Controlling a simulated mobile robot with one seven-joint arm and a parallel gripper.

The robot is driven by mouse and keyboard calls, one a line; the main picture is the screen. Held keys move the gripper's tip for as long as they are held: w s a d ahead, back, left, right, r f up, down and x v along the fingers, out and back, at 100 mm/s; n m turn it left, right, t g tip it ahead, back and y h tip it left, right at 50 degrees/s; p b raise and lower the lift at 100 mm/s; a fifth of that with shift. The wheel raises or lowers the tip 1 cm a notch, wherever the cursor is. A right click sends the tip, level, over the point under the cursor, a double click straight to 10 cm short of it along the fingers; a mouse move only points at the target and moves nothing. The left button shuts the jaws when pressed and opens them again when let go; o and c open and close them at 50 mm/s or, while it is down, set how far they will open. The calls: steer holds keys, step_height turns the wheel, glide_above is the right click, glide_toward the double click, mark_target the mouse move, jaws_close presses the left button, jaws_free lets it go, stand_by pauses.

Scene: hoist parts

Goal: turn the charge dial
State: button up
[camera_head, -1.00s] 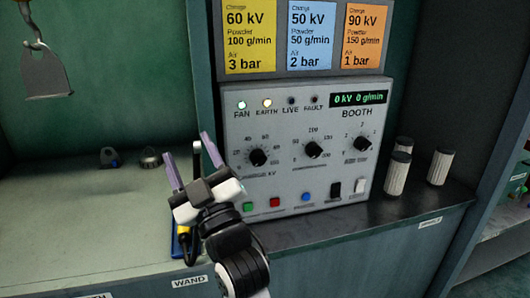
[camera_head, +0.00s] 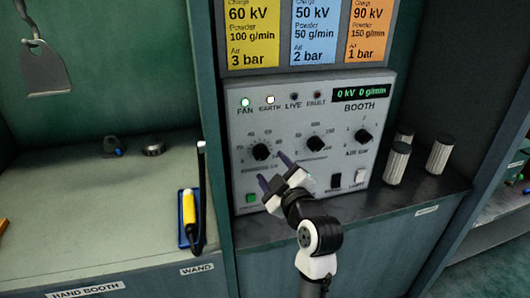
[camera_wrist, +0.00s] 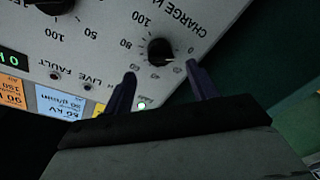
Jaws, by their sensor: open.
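The charge dial (camera_head: 261,151) is a black round knob, the leftmost of three on the grey control panel (camera_head: 240,128). The wrist view shows it upside down, the dial (camera_wrist: 160,50) beside its "CHARGE kV" label, with a pale pointer mark near the 0 end of the scale. My gripper (camera_head: 273,169) is open and empty in front of the panel, just below and right of the dial in the head view. In the wrist view its two fingertips (camera_wrist: 161,72) are spread, with the dial seen between and beyond them. No contact shows. The arm hides some lower buttons.
The powder dial (camera_head: 315,142) and air dial (camera_head: 362,136) are to the right. The display (camera_head: 360,92) reads 0 kV 0 g/min. White ribbed cylinders (camera_head: 397,163) stand right of the panel. A yellow-handled wand (camera_head: 189,208) rests at left.

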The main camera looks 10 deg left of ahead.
mark_target(264, 157)
steer(key=p+x, duration=0.1)
steer(key=x, duration=0.4)
steer(key=shift+w+a, duration=0.15)
steer(key=shift+w, duration=0.15)
steer(key=c, duration=0.9)
